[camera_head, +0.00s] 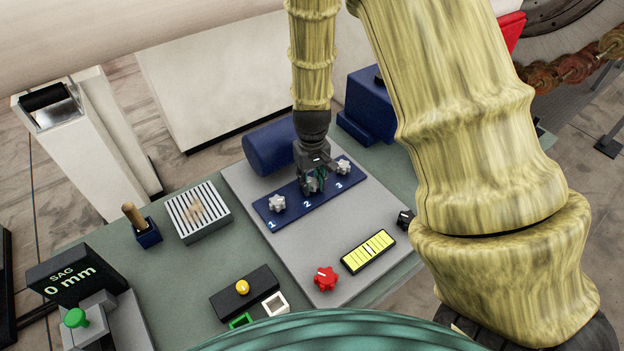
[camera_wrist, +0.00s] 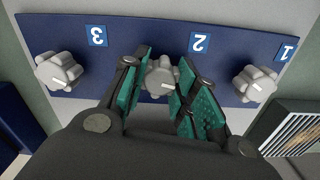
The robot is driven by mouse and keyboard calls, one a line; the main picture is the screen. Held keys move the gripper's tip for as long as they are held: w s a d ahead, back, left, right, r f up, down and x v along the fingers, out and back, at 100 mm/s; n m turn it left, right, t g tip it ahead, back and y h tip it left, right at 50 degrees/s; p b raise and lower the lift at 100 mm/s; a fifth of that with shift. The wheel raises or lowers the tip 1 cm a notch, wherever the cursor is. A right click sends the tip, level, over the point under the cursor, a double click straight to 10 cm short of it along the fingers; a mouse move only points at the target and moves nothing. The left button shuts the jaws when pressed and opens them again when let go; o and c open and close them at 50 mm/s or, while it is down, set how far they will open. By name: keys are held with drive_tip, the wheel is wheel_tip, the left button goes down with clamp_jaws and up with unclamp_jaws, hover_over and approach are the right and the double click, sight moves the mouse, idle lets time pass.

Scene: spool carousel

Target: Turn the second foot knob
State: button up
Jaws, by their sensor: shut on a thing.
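Three light grey star-shaped knobs sit in a row on a blue panel (camera_head: 263,209) marked 1, 2 and 3. My gripper (camera_head: 314,184) is over the middle knob, beside the number 2. In the wrist view my gripper's green pads (camera_wrist: 165,95) are shut on either side of this second knob (camera_wrist: 160,77), which shows a white pointer line. The first knob (camera_head: 278,203) and the third knob (camera_head: 343,167) stand free on either side. In the head view the fingers mostly hide the second knob.
A red knob (camera_head: 326,279) and a yellow level strip (camera_head: 368,251) are on the grey plate. A dark blue cylinder (camera_head: 271,147) lies behind the panel. A slatted box (camera_head: 201,213) stands at left, near a display reading SAG 0 mm (camera_head: 70,278).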

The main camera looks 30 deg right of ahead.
sight(312, 181)
drive_tip(key=m, duration=0.3)
drive_tip(key=shift+p, duration=0.3)
drive_tip(key=o, duration=1)
wheel_tip(312, 181, up, 12)
drive_tip(key=shift+d, duration=0.1)
idle(0.6)
